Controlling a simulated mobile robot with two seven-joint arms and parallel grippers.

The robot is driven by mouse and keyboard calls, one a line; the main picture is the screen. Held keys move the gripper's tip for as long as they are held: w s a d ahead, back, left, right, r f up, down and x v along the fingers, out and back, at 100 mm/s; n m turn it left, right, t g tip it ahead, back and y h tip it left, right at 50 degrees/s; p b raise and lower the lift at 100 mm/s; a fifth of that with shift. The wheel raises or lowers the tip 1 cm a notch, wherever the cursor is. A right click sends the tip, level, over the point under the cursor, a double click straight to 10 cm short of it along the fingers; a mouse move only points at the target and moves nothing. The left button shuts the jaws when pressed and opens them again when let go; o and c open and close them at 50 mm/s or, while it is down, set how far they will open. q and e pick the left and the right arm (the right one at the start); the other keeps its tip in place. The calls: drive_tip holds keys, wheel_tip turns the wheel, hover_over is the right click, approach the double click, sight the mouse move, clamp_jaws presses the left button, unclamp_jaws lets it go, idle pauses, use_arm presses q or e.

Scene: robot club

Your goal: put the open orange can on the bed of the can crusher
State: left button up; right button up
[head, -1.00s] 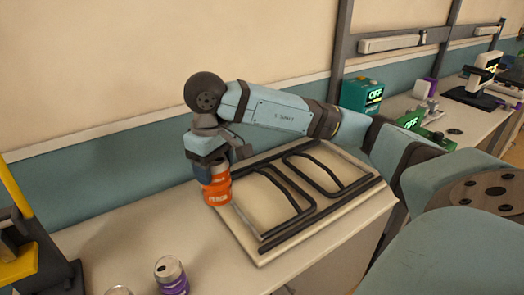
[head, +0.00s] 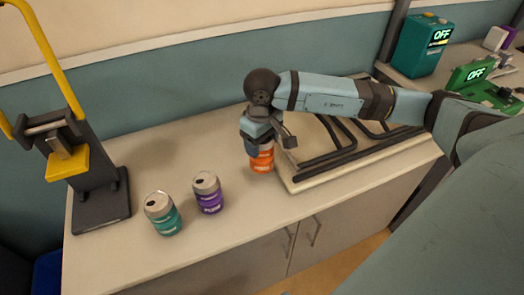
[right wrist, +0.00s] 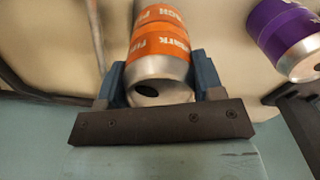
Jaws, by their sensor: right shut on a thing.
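The orange can (head: 262,160) stands upright at the left edge of the cream board. My right gripper (head: 258,143) is shut on it from above. In the right wrist view the orange can (right wrist: 160,50) sits between the two blue fingers of the right gripper (right wrist: 158,82), with a dark opening in its silver top. The can crusher (head: 95,195) stands at the left end of the counter, with a black base, a yellow block and a long yellow handle. Its bed is hard to make out. My left gripper is not in view.
A teal can (head: 163,213) and a purple can (head: 208,192) stand on the counter (head: 150,160) between the crusher and the orange can. The purple can (right wrist: 285,38) also shows in the right wrist view. The cream board (head: 335,177) with dark bars lies at right.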

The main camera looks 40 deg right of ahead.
sight(262, 161)
drive_tip(key=shift+f, duration=1.7)
drive_tip(key=shift+f, duration=0.1)
drive_tip(key=shift+f+b, duration=0.15)
drive_tip(key=shift+b, duration=0.25)
drive_tip(key=o, duration=1.1)
drive_tip(key=shift+r, duration=0.2)
